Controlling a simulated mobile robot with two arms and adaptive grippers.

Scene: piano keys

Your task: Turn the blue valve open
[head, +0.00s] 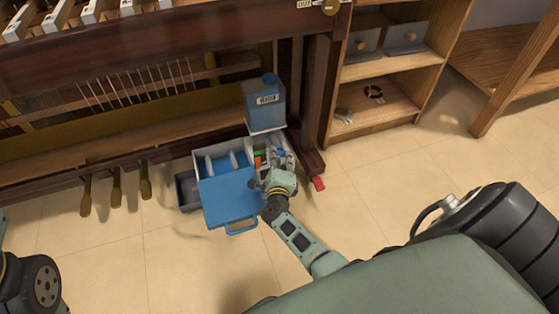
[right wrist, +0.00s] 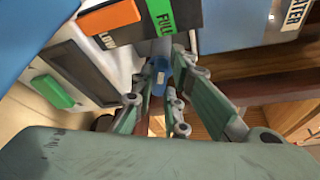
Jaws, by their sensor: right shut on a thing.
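The blue valve (right wrist: 160,73) shows in the right wrist view as a small blue piece with a rounded end, between my fingers. My right gripper (right wrist: 158,88) is shut on it, with fingers on both sides. In the head view my right gripper (head: 277,176) is at the right front of the open box, and its own wrist hides part of the contact. How far the valve is turned cannot be told. My left gripper is out of view.
The white box (head: 201,163) has a blue lid (head: 230,195) hanging open in front. A blue water tank (head: 264,104) stands behind it, near the piano's dark leg (head: 312,100). Three pedals (head: 116,187) are at left.

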